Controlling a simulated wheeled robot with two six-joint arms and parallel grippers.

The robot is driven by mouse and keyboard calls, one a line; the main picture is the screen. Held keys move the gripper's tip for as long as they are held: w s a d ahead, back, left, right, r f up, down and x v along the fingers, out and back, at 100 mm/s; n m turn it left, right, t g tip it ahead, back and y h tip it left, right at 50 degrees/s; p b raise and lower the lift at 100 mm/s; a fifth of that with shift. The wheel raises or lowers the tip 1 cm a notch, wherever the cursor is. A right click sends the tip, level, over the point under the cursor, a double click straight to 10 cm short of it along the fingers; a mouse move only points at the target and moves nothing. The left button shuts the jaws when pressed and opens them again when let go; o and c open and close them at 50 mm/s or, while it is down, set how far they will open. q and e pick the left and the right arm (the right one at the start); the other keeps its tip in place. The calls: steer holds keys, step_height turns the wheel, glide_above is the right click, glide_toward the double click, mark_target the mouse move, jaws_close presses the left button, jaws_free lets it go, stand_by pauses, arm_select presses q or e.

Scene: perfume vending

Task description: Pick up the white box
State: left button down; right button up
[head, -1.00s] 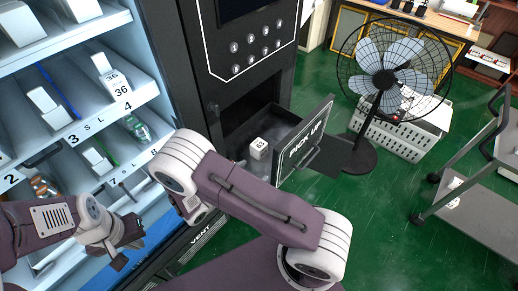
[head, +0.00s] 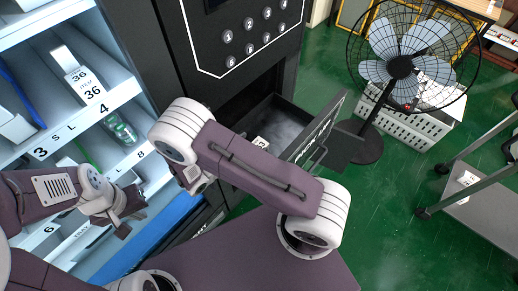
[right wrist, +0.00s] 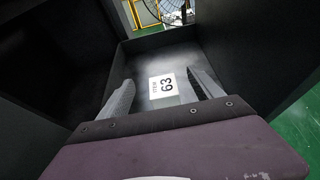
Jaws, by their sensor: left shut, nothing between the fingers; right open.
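The white box (right wrist: 162,87), labelled 63, lies in the open dark pick-up drawer (right wrist: 150,47). In the head view only a small part of the box (head: 260,142) shows past my right arm. My right gripper (right wrist: 161,77) is open, its two grey fingers reaching into the drawer on either side of the box, with the box between them in the picture. Whether they touch it cannot be told. In the head view my right gripper is hidden behind its arm. My left gripper (head: 130,221) is shut and empty in front of the lower shelves at left.
The drawer front (head: 318,130) stands out from the black machine (head: 140,60). Shelves with other boxes (head: 85,80) fill the left. A fan (head: 400,65), a white crate (head: 415,120) and a grey cart (head: 480,190) stand at right on green floor.

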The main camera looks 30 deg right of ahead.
mark_target(263, 146)
step_height(263, 146, down, 7)
steer(key=b, duration=0.6)
steer(key=shift+f, duration=0.1)
steer(key=shift+f+b, duration=0.3)
steer(key=shift+b, duration=0.25)
steer(key=shift+s, duration=0.1)
steer(key=shift+r, duration=0.15)
steer(key=shift+x, duration=1.25)
steer(key=x, duration=0.5)
steer(key=shift+w+d+r, duration=0.15)
steer(key=shift+w+r, duration=0.1)
steer(key=shift+r, duration=0.05)
steer(key=c, duration=1.4)
steer(key=shift+r, duration=0.15)
steer(key=shift+c, duration=0.2)
